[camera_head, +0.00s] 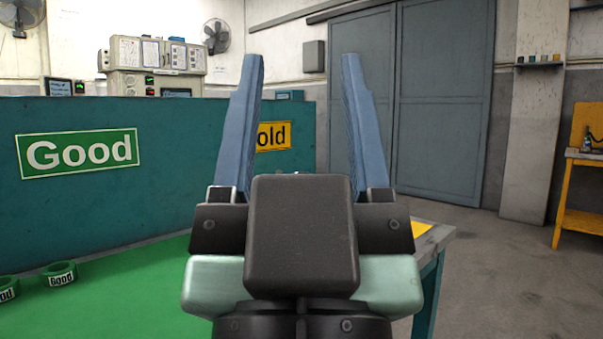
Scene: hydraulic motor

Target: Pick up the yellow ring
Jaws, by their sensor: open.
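My gripper (302,58) is in the middle of the view, with its two blue fingers pointing up and spread wide apart. Nothing shows between the fingers. No yellow ring is visible. A small yellow patch (421,228) shows on the table's right end, just right of my gripper. It looks flat, and the rest of it is hidden behind the gripper body.
Green rings (60,274) marked "Good" lie at the left on the green table surface (130,300). A teal panel (90,205) stands behind, with a green "Good" sign (78,153) and a partly hidden yellow sign (274,136). Open floor (500,270) lies right.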

